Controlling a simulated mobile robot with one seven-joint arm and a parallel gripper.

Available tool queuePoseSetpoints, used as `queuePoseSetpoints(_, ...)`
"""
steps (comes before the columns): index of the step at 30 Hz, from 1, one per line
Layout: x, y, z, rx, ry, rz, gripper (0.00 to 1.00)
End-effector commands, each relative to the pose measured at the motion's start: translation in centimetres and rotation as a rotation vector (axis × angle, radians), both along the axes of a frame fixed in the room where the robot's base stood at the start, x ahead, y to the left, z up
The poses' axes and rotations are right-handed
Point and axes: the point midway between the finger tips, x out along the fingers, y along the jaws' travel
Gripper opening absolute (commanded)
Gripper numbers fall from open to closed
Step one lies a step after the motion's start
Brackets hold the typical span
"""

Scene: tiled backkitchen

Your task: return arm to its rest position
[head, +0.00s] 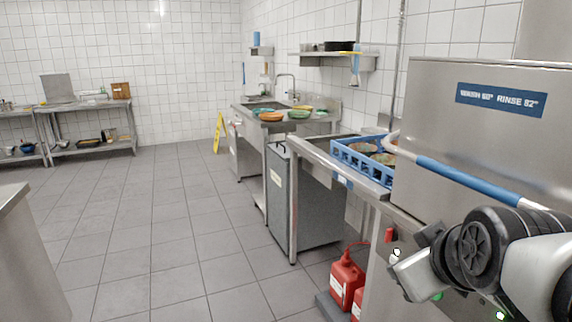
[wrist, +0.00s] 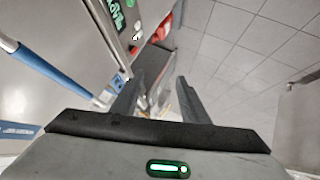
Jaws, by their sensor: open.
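My gripper (wrist: 160,98) shows in the wrist view with its two dark fingers spread apart and nothing between them. The grey floor and part of the steel unit show beyond the fingertips. In the head view my arm is bent at the lower right, in front of the steel dishwasher (head: 480,130) and below its blue-sleeved handle (head: 465,180). The fingers are hard to make out there. The handle also shows at the left of the wrist view (wrist: 52,75), apart from the fingers.
A blue rack (head: 362,165) with bowls sits on the steel counter beside the dishwasher. Red canisters (head: 346,277) stand below. A grey bin (head: 290,200), a yellow floor sign (head: 219,132) and a steel table corner (head: 12,195) stand around open tiled floor (head: 160,220).

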Motion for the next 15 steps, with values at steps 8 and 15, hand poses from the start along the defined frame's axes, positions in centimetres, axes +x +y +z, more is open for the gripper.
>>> queuePoseSetpoints(8, -8.6, 7.3, -3.6, 0.340, 0.326, -0.289, 0.41)
queuePoseSetpoints(15, -8.4, 7.1, 4.3, 0.342, 0.324, -0.292, 0.41)
